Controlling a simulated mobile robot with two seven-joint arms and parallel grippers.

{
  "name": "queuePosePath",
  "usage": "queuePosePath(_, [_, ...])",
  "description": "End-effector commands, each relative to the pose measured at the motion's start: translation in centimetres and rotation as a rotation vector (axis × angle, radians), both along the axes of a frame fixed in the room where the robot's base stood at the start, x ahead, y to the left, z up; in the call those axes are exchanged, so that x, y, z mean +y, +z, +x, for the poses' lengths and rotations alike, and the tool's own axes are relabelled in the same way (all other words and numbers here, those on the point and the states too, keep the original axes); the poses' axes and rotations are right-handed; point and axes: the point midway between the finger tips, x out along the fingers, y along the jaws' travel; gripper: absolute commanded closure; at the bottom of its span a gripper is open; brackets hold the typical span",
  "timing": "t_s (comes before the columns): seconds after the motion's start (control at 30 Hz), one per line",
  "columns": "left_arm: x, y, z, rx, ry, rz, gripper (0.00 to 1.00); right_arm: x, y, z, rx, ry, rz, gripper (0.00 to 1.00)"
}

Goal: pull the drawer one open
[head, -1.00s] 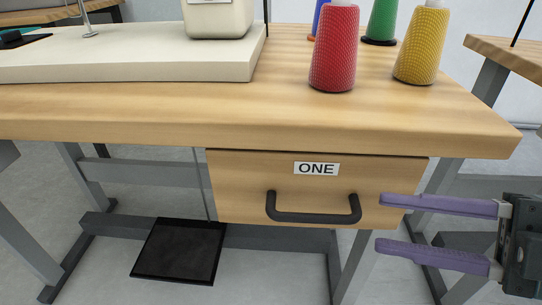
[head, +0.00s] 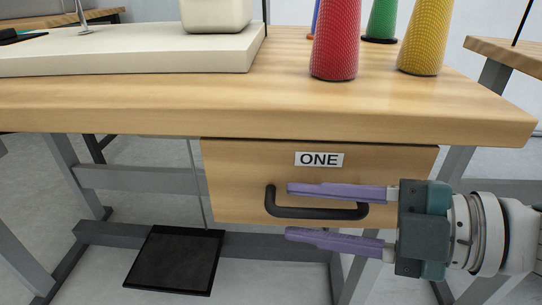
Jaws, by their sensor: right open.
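The drawer (head: 232,180) under the wooden table has a light wood front and a white label reading ONE (head: 319,160). It looks shut beneath the tabletop. Its dark bar handle (head: 315,213) sits on the lower half of the front. My right gripper (head: 288,212) comes in from the right with its purple fingers apart. In the picture one finger lies above the handle's bar and the other below it. The upper finger hides part of the handle's right side. I cannot tell whether the fingers touch the handle. My left gripper is not in view.
The tabletop (head: 300,115) overhangs the drawer. Red (head: 336,40), yellow (head: 425,40) and green (head: 381,22) thread cones and a pale sewing machine base (head: 130,55) stand on it. A black pedal (head: 175,260) lies below left. Grey table legs (head: 75,180) stand at the sides.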

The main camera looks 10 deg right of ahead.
Motion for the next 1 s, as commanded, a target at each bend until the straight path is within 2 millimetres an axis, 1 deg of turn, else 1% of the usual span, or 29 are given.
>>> queuePosePath(0.07, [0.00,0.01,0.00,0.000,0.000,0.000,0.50,-0.01,0.00,-0.01,0.000,0.000,0.000,0.55])
queuePosePath(0.1, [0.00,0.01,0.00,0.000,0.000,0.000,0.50,-0.02,0.00,-0.01,0.000,0.000,0.000,0.58])
queuePosePath(0.4, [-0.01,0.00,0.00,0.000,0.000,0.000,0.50,-0.03,0.01,-0.02,0.000,0.000,0.000,0.91])
queuePosePath(0.47, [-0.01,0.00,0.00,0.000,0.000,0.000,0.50,-0.03,0.01,-0.02,0.000,0.000,0.000,0.98])
queuePosePath(0.5, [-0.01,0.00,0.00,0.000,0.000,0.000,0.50,-0.03,0.01,-0.02,-0.001,0.000,-0.001,1.00])
queuePosePath(1.0, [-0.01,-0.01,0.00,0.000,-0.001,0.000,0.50,-0.03,0.02,-0.02,-0.001,0.000,-0.001,1.00])
